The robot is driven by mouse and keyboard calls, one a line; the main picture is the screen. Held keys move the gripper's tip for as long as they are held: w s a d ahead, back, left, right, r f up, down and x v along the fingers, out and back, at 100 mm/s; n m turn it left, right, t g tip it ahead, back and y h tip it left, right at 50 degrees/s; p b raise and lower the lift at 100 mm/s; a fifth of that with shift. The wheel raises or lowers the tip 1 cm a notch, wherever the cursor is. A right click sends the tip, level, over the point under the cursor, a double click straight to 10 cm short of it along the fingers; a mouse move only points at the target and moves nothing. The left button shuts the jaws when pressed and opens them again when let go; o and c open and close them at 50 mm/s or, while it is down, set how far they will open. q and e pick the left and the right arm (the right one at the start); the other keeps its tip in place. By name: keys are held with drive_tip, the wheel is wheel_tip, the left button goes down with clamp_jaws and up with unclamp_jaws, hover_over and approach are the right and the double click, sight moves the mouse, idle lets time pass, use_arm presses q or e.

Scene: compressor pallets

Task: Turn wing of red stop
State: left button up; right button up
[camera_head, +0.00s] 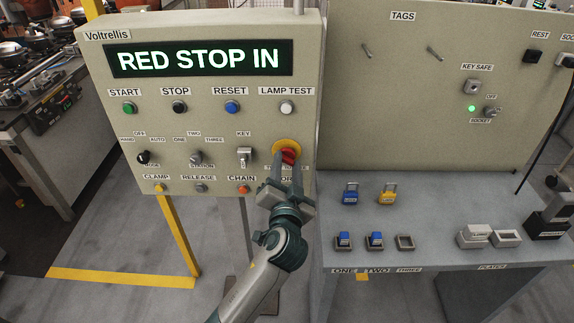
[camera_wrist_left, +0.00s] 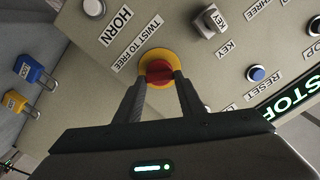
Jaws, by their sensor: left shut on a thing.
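The red stop (camera_head: 289,156) is a red knob on a round yellow plate at the lower right of the Voltrellis panel (camera_head: 222,120). My left gripper (camera_head: 287,165) reaches up to it from below, with its fingers closed on the knob and hiding part of it. In the left wrist view the red stop (camera_wrist_left: 159,73) sits between the two fingertips (camera_wrist_left: 157,82), beside the label "TWIST TO FREE". The display (camera_head: 199,60) reads "RED STOP IN" in lit letters. My right gripper is not in view.
The key switch (camera_head: 244,155) is just left of the red stop. START, STOP, RESET and LAMP TEST buttons line the panel above. At right, a grey bench (camera_head: 450,190) holds a blue padlock (camera_head: 350,195), a yellow padlock (camera_head: 388,195) and small blocks. A workbench stands at far left.

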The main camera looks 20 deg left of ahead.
use_arm(q)
drive_tip(key=o, duration=1.1)
drive_tip(key=shift+c, duration=0.2)
drive_tip(key=shift+s+d+f, duration=0.1)
drive_tip(key=shift+s+d, duration=0.05)
drive_tip(key=shift+s, duration=0.3)
drive_tip(key=b+v, duration=0.5)
drive_tip(key=v, duration=1.1)
drive_tip(key=shift+s, duration=0.2)
